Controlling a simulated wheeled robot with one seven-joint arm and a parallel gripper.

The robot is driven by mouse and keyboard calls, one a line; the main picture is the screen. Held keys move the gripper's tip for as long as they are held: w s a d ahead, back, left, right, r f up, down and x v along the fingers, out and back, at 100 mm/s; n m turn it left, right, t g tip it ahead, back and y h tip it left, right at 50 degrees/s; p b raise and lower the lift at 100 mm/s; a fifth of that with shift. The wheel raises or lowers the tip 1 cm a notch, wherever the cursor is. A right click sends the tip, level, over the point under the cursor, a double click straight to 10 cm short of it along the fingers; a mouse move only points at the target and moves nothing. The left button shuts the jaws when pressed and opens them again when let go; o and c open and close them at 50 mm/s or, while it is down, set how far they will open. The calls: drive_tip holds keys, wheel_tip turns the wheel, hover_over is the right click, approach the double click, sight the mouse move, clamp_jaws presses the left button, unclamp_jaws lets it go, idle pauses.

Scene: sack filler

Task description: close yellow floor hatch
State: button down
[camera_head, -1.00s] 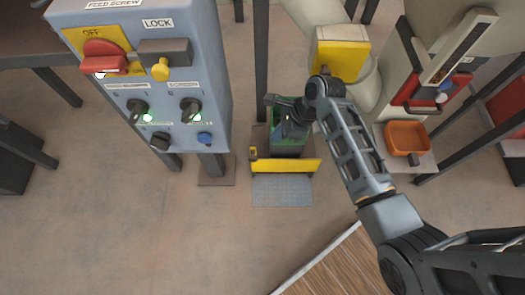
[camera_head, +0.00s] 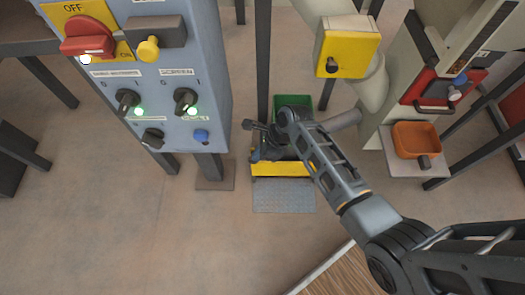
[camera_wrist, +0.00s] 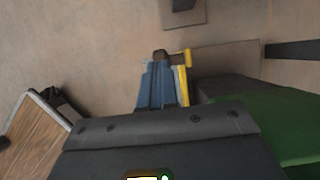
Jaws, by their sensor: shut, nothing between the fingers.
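The yellow hatch (camera_head: 290,170) shows in the head view as a long narrow band, in front of a green bin and along the back edge of a grey tread plate (camera_head: 283,196) on the floor. I cannot tell its exact tilt. My gripper (camera_head: 255,154) is shut and empty, low at the left end of the yellow band. In the wrist view a yellow strip (camera_wrist: 183,84) runs close beside the blue-grey fingers (camera_wrist: 157,84). Whether they touch is unclear. My wrist hides part of the hatch's back and the bin.
The green bin (camera_head: 293,101) stands right behind the hatch and fills the right of the wrist view (camera_wrist: 275,125). A blue-grey control panel (camera_head: 180,75) on a post stands to the left. A yellow box (camera_head: 347,45) and an orange tray (camera_head: 415,137) are to the right. Floor in front is clear.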

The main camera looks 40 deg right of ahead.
idle(0.3)
wheel_tip(320, 180, down, 11)
drive_tip(key=b, duration=0.4)
drive_tip(key=shift+f, duration=0.2)
drive_tip(key=shift+s, duration=0.1)
drive_tip(key=p+v, duration=0.9)
drive_tip(key=v, duration=0.5)
drive_tip(key=shift+r, duration=0.3)
